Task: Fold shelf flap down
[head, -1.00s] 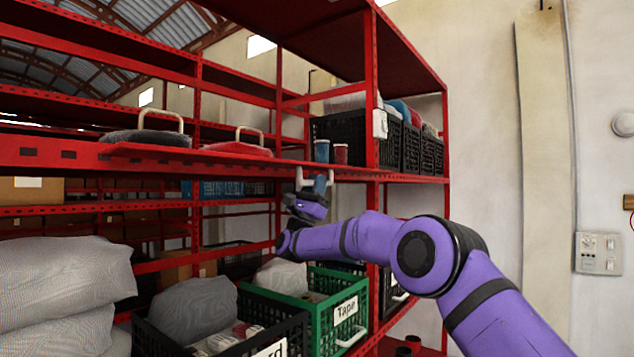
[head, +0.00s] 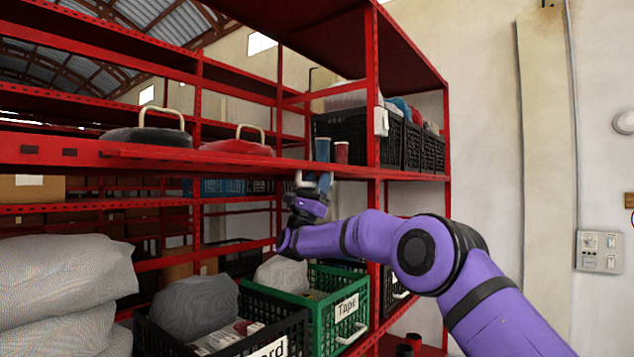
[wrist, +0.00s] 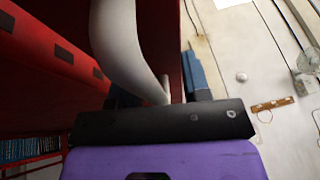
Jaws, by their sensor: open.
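The red shelf flap (head: 250,164) lies along the front of the middle shelf, seen nearly edge-on in the head view; its exact angle is hard to tell. A white curved handle (head: 299,180) hangs just under its front edge. In the wrist view the handle (wrist: 118,40) is large and close, curving down to the gripper's black base. My gripper (head: 314,186) is open at the handle, below the shelf edge. Its blue fingers show in the wrist view, one clear at the right, the other mostly hidden behind the handle. Contact with the handle cannot be told.
A blue cup (head: 322,150) and a red cup (head: 341,153) stand on the shelf above my gripper. Below are a green crate (head: 325,318) and a black crate (head: 280,335).

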